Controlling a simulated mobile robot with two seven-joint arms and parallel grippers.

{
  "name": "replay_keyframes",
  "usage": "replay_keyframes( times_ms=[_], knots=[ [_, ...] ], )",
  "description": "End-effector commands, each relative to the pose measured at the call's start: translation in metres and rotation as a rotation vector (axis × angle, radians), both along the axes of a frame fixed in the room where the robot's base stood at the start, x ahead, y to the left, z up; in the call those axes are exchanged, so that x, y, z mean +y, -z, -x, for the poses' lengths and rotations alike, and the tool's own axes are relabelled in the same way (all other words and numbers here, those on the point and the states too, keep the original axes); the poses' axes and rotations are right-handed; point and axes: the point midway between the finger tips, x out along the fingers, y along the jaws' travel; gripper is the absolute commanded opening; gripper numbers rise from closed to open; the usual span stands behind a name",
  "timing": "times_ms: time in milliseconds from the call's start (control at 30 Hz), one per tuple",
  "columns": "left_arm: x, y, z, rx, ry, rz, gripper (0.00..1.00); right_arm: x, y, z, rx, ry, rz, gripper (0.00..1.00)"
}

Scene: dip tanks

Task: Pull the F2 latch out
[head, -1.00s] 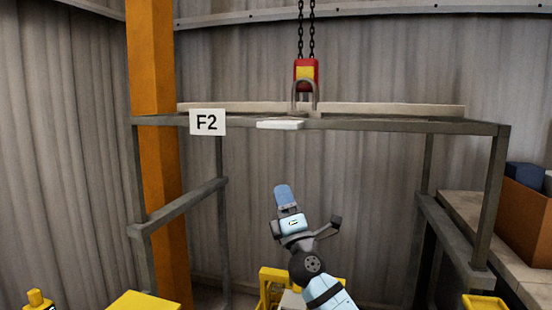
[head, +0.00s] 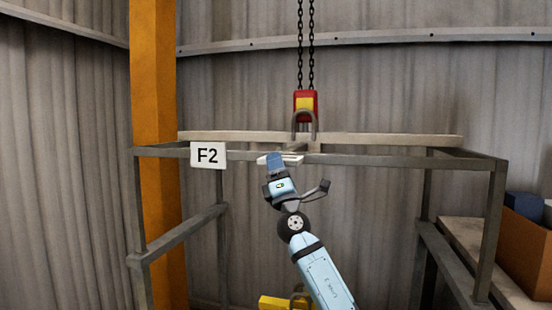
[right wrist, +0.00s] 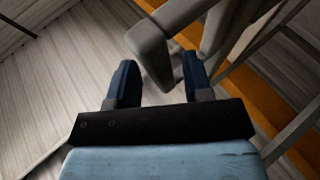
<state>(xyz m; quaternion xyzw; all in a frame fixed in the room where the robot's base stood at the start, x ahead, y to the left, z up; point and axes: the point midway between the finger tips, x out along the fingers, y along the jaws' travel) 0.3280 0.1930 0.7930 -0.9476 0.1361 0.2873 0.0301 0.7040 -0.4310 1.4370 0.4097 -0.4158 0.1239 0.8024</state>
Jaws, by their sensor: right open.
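The F2 latch appears to be the pale flat piece (head: 293,158) on the front top rail of the grey frame, right of the white F2 sign (head: 207,155). My right gripper (head: 275,160) reaches up from below and its fingers overlap the latch's left part in the head view. In the right wrist view, the two blue fingers (right wrist: 158,75) are apart, with the end of a grey bar (right wrist: 150,48) showing between them. I cannot tell whether this bar is the latch or whether the fingers touch it. My left gripper is not in view.
A red and yellow hoist block (head: 306,104) with a shackle hangs on chains just above the frame (head: 400,160). An orange post (head: 153,80) stands at the left. An orange box (head: 525,240) sits on a bench at the right.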

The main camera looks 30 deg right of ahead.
Motion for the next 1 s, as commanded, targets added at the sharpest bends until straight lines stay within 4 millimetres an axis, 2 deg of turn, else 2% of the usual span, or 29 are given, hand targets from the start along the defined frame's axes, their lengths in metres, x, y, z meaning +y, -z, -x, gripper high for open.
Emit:
replay_keyframes(
  times_ms=[133, 400, 467, 600, 833, 1000],
  knots=[
    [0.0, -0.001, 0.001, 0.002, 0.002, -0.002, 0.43, -0.001, -0.006, -0.006, 0.001, 0.0, -0.001, 0.46],
    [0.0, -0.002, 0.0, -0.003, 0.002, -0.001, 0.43, -0.001, -0.007, -0.006, 0.001, -0.001, -0.001, 0.46],
    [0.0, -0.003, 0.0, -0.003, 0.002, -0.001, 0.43, -0.001, -0.007, -0.006, 0.001, -0.001, -0.001, 0.34],
    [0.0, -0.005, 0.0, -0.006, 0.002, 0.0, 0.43, -0.001, -0.007, -0.006, 0.001, -0.001, -0.001, 0.02],
    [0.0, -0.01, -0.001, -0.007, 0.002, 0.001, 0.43, 0.003, -0.008, -0.003, 0.002, -0.002, -0.001, 0.0],
    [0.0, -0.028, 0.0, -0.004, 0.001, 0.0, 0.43, 0.03, -0.01, 0.019, 0.003, -0.006, -0.002, 0.0]
  ],
)
